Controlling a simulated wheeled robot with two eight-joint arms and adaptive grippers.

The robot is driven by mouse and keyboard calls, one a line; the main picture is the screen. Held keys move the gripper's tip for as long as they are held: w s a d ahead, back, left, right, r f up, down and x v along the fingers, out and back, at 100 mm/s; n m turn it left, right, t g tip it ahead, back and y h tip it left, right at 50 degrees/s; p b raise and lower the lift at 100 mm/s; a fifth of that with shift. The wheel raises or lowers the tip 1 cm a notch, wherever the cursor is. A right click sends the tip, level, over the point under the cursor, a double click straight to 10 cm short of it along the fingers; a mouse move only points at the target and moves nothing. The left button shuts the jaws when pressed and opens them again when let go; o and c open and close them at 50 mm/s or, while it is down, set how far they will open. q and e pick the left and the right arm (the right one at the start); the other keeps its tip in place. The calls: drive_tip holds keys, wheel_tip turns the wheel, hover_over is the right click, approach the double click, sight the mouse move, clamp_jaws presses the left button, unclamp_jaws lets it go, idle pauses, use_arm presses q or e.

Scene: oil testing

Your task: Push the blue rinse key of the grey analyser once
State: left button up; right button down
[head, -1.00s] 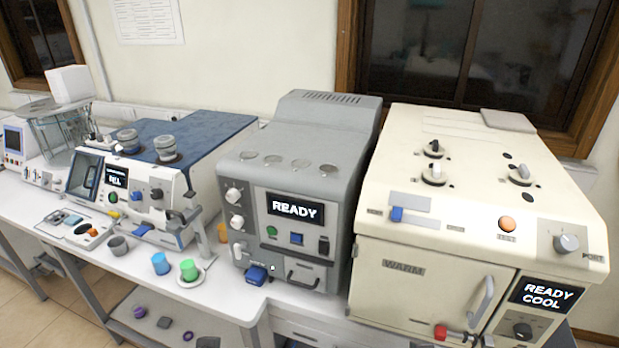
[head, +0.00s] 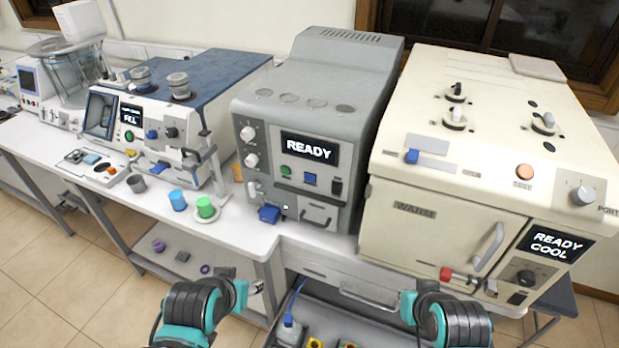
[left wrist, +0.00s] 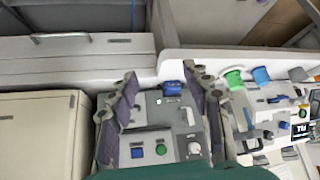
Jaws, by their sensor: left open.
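The grey analyser (head: 372,100) stands on the bench between two other machines, its display lit with READY. Its blue rinse key (head: 310,179) sits below the display, between a green round button (head: 285,170) and a black switch. In the left wrist view the front appears turned around, and the blue key (left wrist: 137,153) shows low between my fingers, beside the green button (left wrist: 161,150). My left gripper (left wrist: 160,74) is open and empty, its two fingers spread. In the head view it is low, in front of the bench edge, apart from the analyser. My right arm shows at the lower right; its gripper is not clearly visible.
A cream oven (head: 440,235) stands right of the analyser, with a protruding red knob (head: 446,274). A blue fitting (head: 269,214) sits at the analyser's lower left. Green (head: 205,208) and blue (head: 177,200) cups stand left of it. A lower shelf holds small items.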

use_arm(q)
clamp_jaws()
idle(1.4)
